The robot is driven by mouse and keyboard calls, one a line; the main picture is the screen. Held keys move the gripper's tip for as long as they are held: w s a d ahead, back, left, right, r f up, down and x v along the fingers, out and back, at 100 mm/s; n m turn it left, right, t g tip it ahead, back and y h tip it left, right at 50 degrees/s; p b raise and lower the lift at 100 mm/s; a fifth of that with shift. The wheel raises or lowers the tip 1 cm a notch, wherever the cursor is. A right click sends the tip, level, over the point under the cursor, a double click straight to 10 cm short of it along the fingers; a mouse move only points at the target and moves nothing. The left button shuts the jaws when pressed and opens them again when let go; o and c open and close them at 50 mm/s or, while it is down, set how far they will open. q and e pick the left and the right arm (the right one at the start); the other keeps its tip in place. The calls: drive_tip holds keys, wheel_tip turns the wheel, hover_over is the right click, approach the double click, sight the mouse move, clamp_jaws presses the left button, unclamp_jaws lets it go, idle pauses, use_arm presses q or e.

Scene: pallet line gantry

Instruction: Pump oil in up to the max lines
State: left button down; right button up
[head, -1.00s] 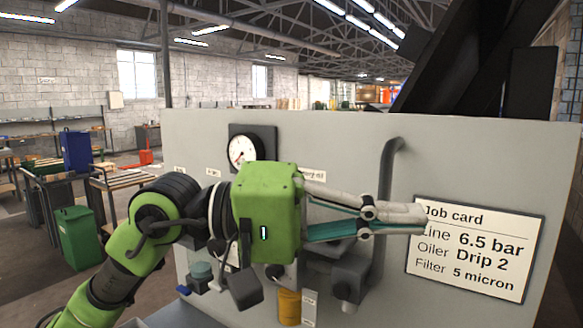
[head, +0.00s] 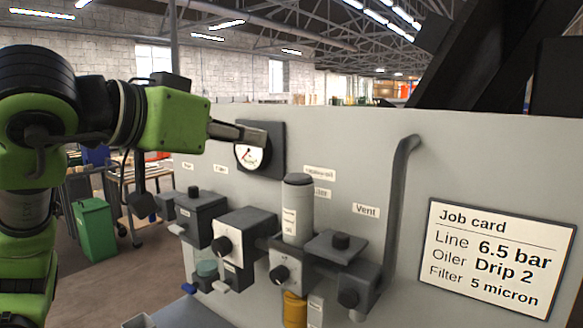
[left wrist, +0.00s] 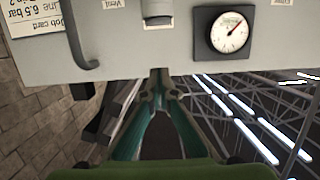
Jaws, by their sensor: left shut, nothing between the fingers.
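My left gripper (head: 262,136) is shut and empty, held high in front of the panel (head: 325,135), and it overlaps the top of the pressure gauge in the head view. Its closed fingers also show in the left wrist view (left wrist: 158,82). A white upright cylinder with a dark cap (head: 298,205) stands on the row of dark units. Below it hangs a yellow-amber bowl (head: 294,310), cut off by the bottom edge. A clear bowl with teal contents (head: 206,268) hangs further left. Max lines are too small to make out. My right gripper is out of view.
The round gauge (head: 252,155) is on the panel and shows whole in the left wrist view (left wrist: 228,31). A "Vent" label (head: 366,210) sits left of a bent grey pipe (head: 401,200). A job card (head: 497,258) reads 6.5 bar, Drip 2, 5 micron. Dark blocks with knobs (head: 246,237) project from the panel.

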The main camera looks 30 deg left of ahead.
use_arm(q)
drive_tip(key=p, duration=0.3)
hover_over(290, 179)
wheel_tip(290, 179, down, 2)
drive_tip(key=shift+w+d+f, duration=0.1)
drive_tip(key=shift+f, duration=0.1)
wheel_tip(290, 179, down, 2)
drive_tip(key=shift+w+f+b, duration=0.1)
drive_tip(key=shift+f+b, duration=0.05)
drive_tip(key=shift+b, duration=0.25)
drive_tip(key=shift+s+f, duration=0.2)
drive_tip(key=shift+f, duration=0.65)
drive_tip(key=shift+f, duration=0.1)
